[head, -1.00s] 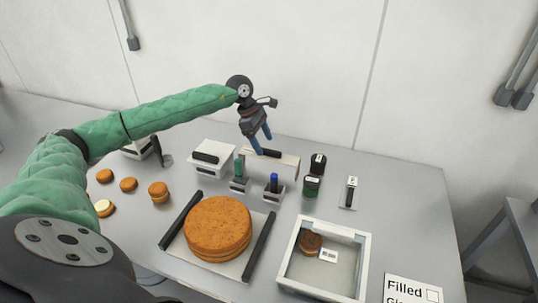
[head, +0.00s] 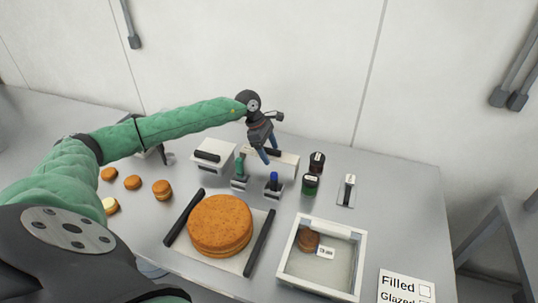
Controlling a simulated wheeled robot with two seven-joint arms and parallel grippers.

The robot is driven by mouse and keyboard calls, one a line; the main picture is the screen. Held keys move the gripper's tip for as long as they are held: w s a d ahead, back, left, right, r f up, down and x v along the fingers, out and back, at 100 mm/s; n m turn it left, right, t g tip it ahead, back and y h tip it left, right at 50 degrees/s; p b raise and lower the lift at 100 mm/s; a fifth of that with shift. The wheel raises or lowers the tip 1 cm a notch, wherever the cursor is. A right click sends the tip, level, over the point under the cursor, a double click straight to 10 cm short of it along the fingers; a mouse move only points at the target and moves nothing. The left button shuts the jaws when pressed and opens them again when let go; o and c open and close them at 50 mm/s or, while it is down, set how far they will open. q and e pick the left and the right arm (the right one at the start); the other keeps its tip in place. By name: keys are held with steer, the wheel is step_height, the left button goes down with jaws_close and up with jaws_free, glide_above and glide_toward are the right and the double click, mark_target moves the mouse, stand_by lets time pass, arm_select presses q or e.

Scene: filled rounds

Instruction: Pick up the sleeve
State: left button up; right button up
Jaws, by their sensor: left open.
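My left gripper (head: 269,150) is open, its blue fingers pointing down at a low white stand (head: 288,161) at the back middle of the table. The fingers overlap the stand's left part in the picture. I cannot tell whether they touch it. A dark piece seen on the stand's top earlier is now mostly hidden behind the fingers. No thing is clearly recognisable as the sleeve; I cannot tell whether that dark piece is it. My right gripper is not in view.
Green-handled (head: 239,169) and blue-handled (head: 273,181) tools stand before the white stand. A white box (head: 213,153) is left, jars (head: 310,185) right. In front are a large round cake (head: 220,225) and a white-walled tray (head: 287,256). Small rounds (head: 162,189) lie left.

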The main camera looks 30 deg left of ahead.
arm_select(q)
steer(key=shift+f+b, duration=0.25)
steer(key=shift+b, duration=0.35)
stand_by(0.7)
stand_by(0.3)
steer(key=c, duration=1.1)
